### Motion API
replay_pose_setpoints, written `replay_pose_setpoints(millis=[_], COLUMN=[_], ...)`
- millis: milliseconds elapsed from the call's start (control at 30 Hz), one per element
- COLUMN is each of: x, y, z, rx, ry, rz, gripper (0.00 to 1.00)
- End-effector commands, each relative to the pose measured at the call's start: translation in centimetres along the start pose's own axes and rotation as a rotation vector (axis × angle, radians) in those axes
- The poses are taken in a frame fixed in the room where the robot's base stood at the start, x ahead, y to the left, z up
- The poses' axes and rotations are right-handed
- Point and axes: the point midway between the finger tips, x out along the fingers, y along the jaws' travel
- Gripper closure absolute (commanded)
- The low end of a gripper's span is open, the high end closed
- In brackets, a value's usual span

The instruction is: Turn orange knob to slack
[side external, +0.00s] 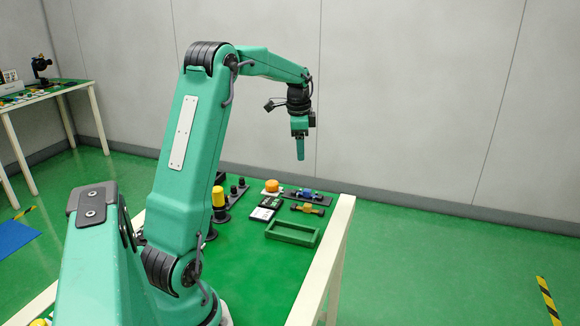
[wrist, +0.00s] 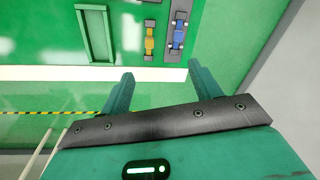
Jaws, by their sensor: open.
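An orange knob (side external: 272,185) sits on a pale base on the green table (side external: 245,262), towards its far side. It does not show in the wrist view. My gripper (side external: 300,158) hangs pointing down, well above the table and up and to the right of the orange knob in the side view. In the wrist view its two fingers (wrist: 159,84) are spread apart with nothing between them. The marks around the knob are too small to read.
A yellow-and-brown part (side external: 307,209) and an open green tray (side external: 292,233) are nearby. A black-and-white card (side external: 264,209) lies in front of the knob. A yellow cylinder (side external: 218,197) stands left. The table's front right is clear.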

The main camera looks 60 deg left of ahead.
Motion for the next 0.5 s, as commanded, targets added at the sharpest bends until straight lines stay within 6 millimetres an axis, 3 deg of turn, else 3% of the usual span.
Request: replay_pose_setpoints(millis=[200, 500], x=[4.5, 9.8], y=[-4.7, -8.8], z=[3.7, 8.8], rx=[0.057, 0.132], ry=[-0.028, -0.044], rz=[0.047, 0.103], gripper=[0.37, 0.37])
